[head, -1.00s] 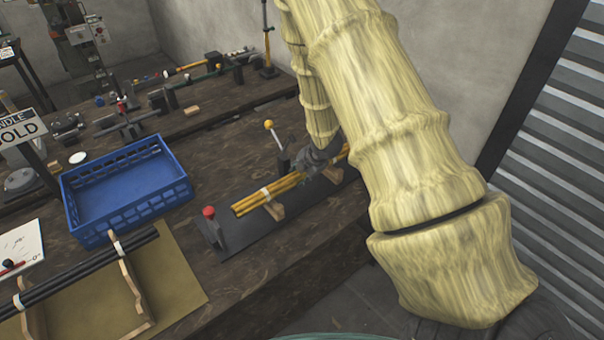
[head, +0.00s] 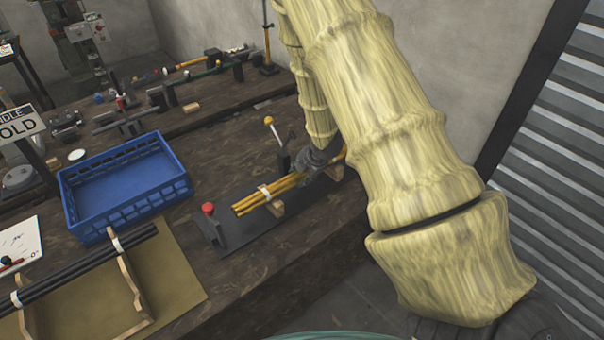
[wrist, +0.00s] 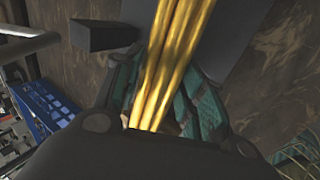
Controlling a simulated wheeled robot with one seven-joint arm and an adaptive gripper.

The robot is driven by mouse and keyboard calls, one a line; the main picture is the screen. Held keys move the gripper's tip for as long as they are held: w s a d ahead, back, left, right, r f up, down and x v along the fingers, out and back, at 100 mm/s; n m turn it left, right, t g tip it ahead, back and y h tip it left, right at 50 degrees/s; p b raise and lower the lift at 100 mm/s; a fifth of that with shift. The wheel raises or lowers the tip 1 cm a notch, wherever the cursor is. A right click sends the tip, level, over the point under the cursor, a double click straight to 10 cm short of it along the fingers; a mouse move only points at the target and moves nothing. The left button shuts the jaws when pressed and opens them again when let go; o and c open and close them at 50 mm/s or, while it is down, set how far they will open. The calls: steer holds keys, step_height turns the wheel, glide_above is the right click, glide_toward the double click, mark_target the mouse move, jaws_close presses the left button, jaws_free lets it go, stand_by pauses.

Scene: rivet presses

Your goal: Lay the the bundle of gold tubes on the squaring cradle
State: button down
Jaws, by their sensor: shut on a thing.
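The bundle of gold tubes (head: 283,190) has a white band near its left end. It lies along the squaring cradle, a dark base plate (head: 238,242) with wooden saddle blocks (head: 277,208) and a red-knobbed end stop (head: 211,222). The bundle appears to rest on the saddle or just above it; I cannot tell which. My gripper (head: 318,160) is over the right part of the bundle, shut on the tubes. In the wrist view the gold tubes (wrist: 172,60) run between the two teal-padded fingers (wrist: 160,95). The gripper and arm hide part of the tubes in the head view.
A blue crate (head: 120,190) stands left of the cradle. Black tubes (head: 85,265) lie on wooden supports on a tan mat (head: 175,285) at the front left. A yellow-knobbed lever (head: 272,130) stands behind the cradle. Bench space in front of the cradle is clear.

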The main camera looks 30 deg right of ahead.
steer(key=c, duration=0.8)
jaws_free()
steer(key=shift+f, duration=0.1)
steer(key=shift+v, duration=6.05)
steer(key=shift+d, duration=0.1)
